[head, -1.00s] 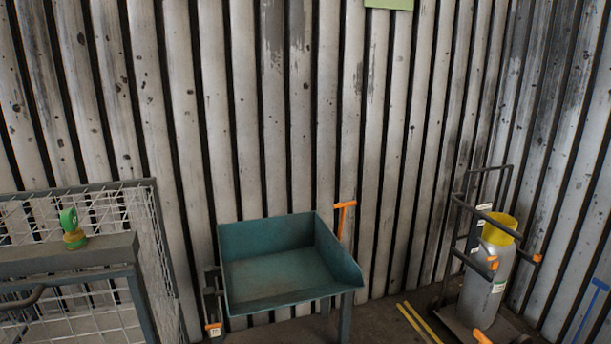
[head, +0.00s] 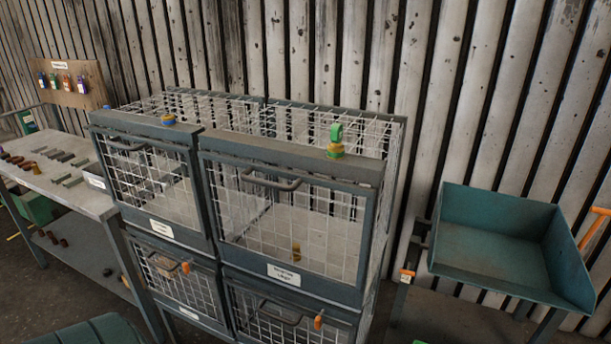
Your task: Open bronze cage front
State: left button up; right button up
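A dark grey cage unit (head: 290,147) with wire mesh stands against the wall in the middle, with several framed fronts in two rows. The upper right front (head: 285,225) looks shut, with a dark bar handle (head: 270,181) near its top and a white label (head: 284,275). A small bronze-coloured piece (head: 296,251) shows behind its mesh. The upper left front (head: 150,185) also looks shut and has a label (head: 161,228). The label writing is too small to read surely. Neither of my grippers is in view.
A green and yellow item (head: 336,142) sits on the cage top, and a blue and yellow one (head: 168,119) further left. A workbench (head: 90,200) with small parts stands left. A teal tray stand (head: 490,240) stands right. A teal rounded object (head: 90,334) shows at bottom left.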

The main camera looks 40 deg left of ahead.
aim_at(250, 166)
jog(key=u, duration=1.55)
